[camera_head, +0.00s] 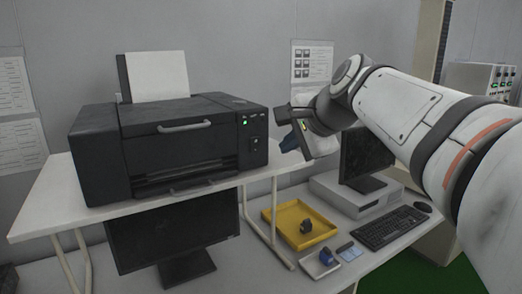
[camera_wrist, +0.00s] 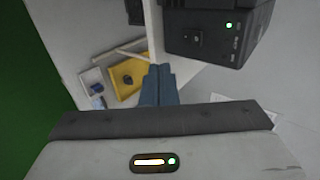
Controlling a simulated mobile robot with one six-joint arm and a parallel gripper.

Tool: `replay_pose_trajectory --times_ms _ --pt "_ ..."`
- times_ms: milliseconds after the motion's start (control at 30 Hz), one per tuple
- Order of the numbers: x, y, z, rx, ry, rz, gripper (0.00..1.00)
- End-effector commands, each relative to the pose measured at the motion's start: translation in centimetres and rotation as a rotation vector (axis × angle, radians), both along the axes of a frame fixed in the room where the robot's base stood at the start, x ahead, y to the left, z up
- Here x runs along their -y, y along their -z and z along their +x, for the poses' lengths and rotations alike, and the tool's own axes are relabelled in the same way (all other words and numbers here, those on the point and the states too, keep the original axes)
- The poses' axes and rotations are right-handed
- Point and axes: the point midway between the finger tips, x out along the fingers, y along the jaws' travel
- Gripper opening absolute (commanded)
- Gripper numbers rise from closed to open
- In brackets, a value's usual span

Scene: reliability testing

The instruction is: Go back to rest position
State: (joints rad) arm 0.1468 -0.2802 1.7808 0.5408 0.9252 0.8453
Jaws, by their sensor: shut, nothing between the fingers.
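My gripper (camera_wrist: 159,84) shows at the centre of the wrist view, with its two blue-grey fingers closed together and nothing between them. In the head view my gripper (camera_head: 291,142) is at the end of my white arm, in the air to the right of the black printer (camera_head: 165,140). It is above the level of the lower desk and apart from the printer. The printer stands on a white raised shelf (camera_head: 60,195), with paper upright in its rear feed and a green light on its front. It also shows at the top right of the wrist view (camera_wrist: 215,35).
A yellow tray (camera_head: 275,217) holding a small dark object (camera_head: 306,227) lies on the lower desk. Near it are a small white tray (camera_head: 310,267), a keyboard (camera_head: 390,228), a mouse (camera_head: 422,207) and a monitor (camera_head: 365,160). Another monitor (camera_head: 175,235) stands under the shelf.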

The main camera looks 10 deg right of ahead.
Motion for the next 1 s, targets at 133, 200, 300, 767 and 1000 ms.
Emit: replay_pose_trajectory --times_ms 133,200,300,767,1000 --pt "0.4 -0.5 -0.8 0.000 0.002 0.000 0.00" --pt "0.3 0.8 -1.4 -0.016 -0.023 -0.039 0.00" --pt "0.0 5.3 -3.4 -0.062 -0.124 -0.179 0.00" --pt "0.9 26.5 -18.0 -0.279 -0.909 -0.861 0.00" --pt "2.3 27.7 -19.0 -0.296 -0.961 -0.893 0.00"
